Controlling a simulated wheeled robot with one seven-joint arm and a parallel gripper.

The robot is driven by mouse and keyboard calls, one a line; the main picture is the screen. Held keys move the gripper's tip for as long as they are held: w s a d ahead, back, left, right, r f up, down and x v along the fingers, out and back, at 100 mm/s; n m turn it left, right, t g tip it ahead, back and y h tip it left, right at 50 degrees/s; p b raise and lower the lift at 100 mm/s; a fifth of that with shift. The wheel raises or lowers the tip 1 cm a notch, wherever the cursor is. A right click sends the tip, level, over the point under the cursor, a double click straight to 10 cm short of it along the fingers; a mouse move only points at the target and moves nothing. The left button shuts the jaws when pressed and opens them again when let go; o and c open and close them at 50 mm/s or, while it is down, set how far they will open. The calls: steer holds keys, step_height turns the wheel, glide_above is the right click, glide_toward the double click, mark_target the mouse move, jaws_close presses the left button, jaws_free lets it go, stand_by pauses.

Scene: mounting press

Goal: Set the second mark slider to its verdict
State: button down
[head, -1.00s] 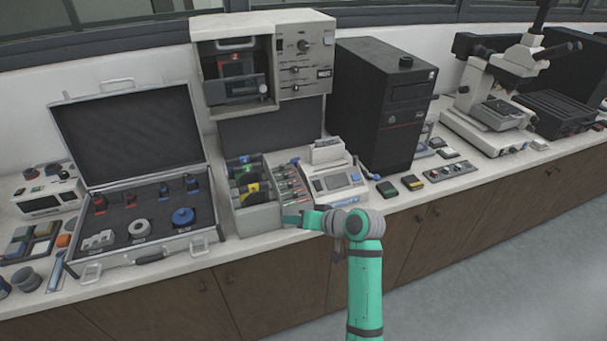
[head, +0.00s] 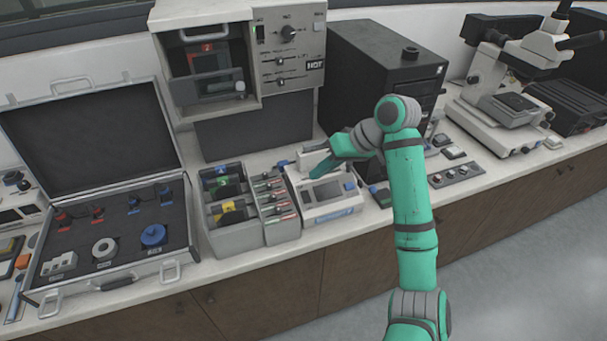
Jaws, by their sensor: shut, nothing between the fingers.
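My gripper (head: 317,174) is shut and empty. It points down-left over the white printer-like device (head: 331,193), hiding part of its top; I cannot tell whether it touches. Left of this device stands a narrow grey unit (head: 283,228) with several small rows of slim parts, some with red or green ends. These may be the mark sliders, but they are too small to tell which is second or how each is set. The press (head: 215,62) has a front panel with a knob (head: 289,32), two slider-like controls (head: 281,61) and a sign reading HOT (head: 315,65).
A grey bin (head: 237,239) with coloured cards stands left of the narrow unit. An open case (head: 172,268) lies further left. A black tower (head: 371,90) stands behind my arm. A button panel (head: 456,174) and a microscope (head: 507,100) are to the right.

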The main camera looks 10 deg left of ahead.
mark_target(275, 196)
steer(key=x, duration=0.9)
steer(key=shift+s+d, duration=0.15)
steer(key=shift+s, duration=0.05)
steer(key=a, duration=0.1)
steer(key=s+a, duration=0.1)
steer(key=shift+s+a+f, duration=0.15)
steer(key=shift+s+a, duration=0.15)
steer(key=shift+a, duration=0.05)
steer(key=shift+s+a, duration=0.25)
steer(key=shift+a, duration=0.15)
steer(key=shift+s+a, duration=0.65)
steer(key=shift+a, duration=0.4)
steer(key=shift+d, duration=0.1)
